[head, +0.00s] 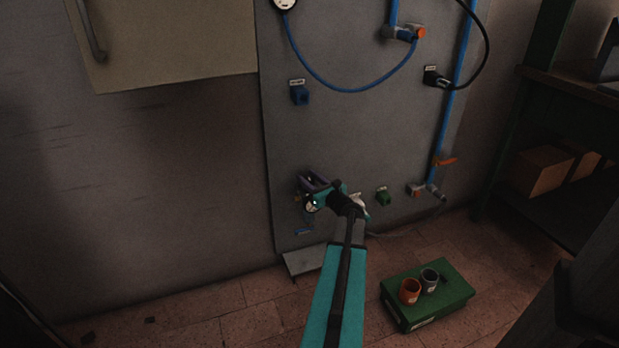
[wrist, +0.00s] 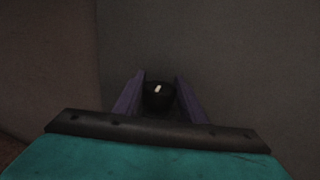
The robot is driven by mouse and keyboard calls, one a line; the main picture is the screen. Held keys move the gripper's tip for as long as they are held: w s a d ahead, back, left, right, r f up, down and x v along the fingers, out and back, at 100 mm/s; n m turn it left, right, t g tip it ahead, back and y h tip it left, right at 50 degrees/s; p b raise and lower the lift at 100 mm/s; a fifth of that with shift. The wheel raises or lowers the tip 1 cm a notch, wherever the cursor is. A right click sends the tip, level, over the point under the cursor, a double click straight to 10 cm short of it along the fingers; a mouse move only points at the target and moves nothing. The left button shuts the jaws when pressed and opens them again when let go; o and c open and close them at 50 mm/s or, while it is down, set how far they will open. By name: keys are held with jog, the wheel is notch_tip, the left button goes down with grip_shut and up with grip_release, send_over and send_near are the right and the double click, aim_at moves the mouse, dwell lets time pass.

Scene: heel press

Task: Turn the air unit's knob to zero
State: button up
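The black knob (wrist: 158,96) with a short white mark shows in the wrist view, between my gripper's two purple fingers. The mark is slightly tilted from upright. My gripper (wrist: 159,78) is open around the knob, one finger on each side; a narrow gap seems to show at the right, and firm contact cannot be made out. In the head view my gripper (head: 304,182) is at the air unit low on the grey panel and largely hides it. A round white gauge (head: 312,207) shows just below the fingers. The knob is not clear there.
The grey panel (head: 350,130) carries a blue fitting (head: 300,95), a green fitting (head: 383,197), blue pipes and an orange-handled valve (head: 445,161). A green box (head: 440,308) with orange and grey cups stands on the floor at right. Dark shelving stands farther right.

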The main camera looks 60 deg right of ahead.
jog(key=o, duration=0.4)
jog(key=shift+s, duration=0.1)
jog(key=p+v, duration=0.2)
jog(key=v, duration=1.1)
jog(key=shift+s+a+p, duration=0.1)
jog(key=shift+s+p, duration=0.2)
jog(key=shift+p, duration=0.05)
